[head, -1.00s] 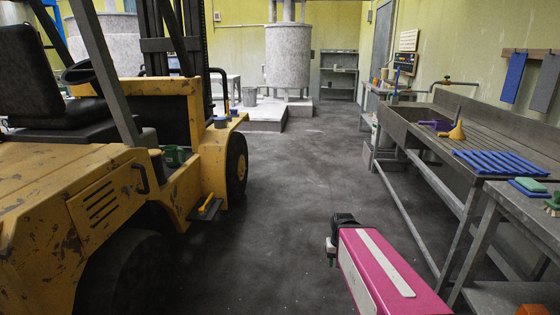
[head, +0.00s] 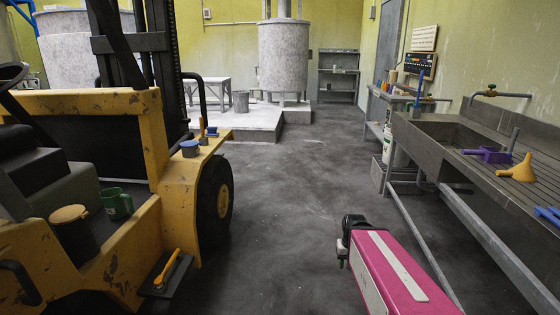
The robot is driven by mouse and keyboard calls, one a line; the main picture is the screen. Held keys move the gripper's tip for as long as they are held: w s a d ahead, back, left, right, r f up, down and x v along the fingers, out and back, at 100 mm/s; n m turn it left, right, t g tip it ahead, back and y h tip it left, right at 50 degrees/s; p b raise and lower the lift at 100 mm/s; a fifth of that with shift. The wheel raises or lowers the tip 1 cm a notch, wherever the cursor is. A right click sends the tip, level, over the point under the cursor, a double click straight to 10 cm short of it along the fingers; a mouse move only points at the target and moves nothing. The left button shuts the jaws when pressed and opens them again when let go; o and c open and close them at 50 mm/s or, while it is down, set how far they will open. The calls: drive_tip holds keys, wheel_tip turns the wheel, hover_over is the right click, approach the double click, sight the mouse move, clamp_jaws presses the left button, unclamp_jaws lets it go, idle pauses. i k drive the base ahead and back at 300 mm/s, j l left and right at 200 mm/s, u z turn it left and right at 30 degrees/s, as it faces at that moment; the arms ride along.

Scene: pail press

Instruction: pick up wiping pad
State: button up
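I cannot make out a wiping pad in the current head view. My pink arm reaches in from the bottom right over open floor. Its dark far end (head: 350,238) has a small pale part, which may be my gripper. It is too small and turned away to show fingers, and nothing is visibly held there. It is left of the sink bench and well apart from it.
A yellow forklift (head: 112,107) fills the left, carrying a green mug (head: 117,204) and a dark pot (head: 75,235). A metal sink bench (head: 408,140) runs along the right, with a purple scoop (head: 488,155) and yellow funnel (head: 518,170). The floor (head: 295,215) between is clear.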

sight(212, 131)
drive_tip(key=i+u, duration=0.15)
drive_tip(key=i, duration=0.45)
drive_tip(key=i+l+u, duration=0.1)
drive_tip(key=i, duration=0.5)
drive_tip(key=i+l+u, duration=0.15)
drive_tip(key=i, duration=0.4)
drive_tip(key=l, duration=0.1)
